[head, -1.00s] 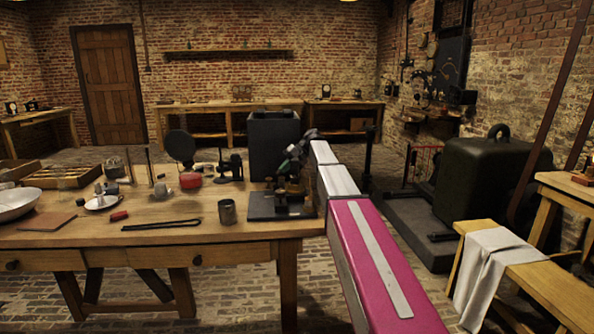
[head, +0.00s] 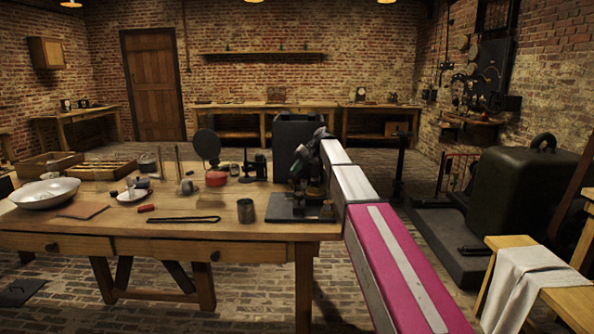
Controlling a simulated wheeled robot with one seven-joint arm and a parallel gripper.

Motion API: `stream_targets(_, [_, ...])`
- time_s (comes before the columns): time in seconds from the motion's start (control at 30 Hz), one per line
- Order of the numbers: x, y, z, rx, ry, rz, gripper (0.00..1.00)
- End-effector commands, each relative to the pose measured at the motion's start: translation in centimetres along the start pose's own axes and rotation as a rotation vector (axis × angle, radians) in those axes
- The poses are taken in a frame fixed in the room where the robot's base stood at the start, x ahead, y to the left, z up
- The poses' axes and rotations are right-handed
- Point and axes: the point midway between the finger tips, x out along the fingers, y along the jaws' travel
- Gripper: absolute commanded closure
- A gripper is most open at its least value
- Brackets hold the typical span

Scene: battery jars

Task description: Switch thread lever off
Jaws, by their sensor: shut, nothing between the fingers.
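A small apparatus with a black base plate (head: 290,212) and brass-coloured parts stands at the right end of the wooden table. A thread lever cannot be picked out at this size; the upper part of the apparatus is partly hidden by my arm.
A dark box (head: 297,130) stands behind the apparatus. A large dark green case (head: 520,190) and cloth-draped bench (head: 535,285) stand right.

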Motion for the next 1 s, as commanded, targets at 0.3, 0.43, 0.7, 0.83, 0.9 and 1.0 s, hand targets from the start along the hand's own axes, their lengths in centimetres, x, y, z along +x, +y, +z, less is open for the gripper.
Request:
stream_targets(0.3, [-0.9,-0.8,0.1,0.0,0.0,0.0,1.0])
stream_targets(0.43, [-1.1,-1.0,0.1,0.001,-0.001,0.0,1.0])
stream_targets(0.7, [-1.1,-1.0,0.1,0.0,0.0,0.0,1.0])
stream_targets(0.83, [-1.6,-1.2,0.0,0.0,0.0,0.0,1.0])
stream_targets(0.9, [-2.2,-1.4,-0.1,0.0,0.001,0.0,1.0])
stream_targets(1.0, [-3.4,-1.9,-0.4,0.0,0.001,-0.001,1.0])
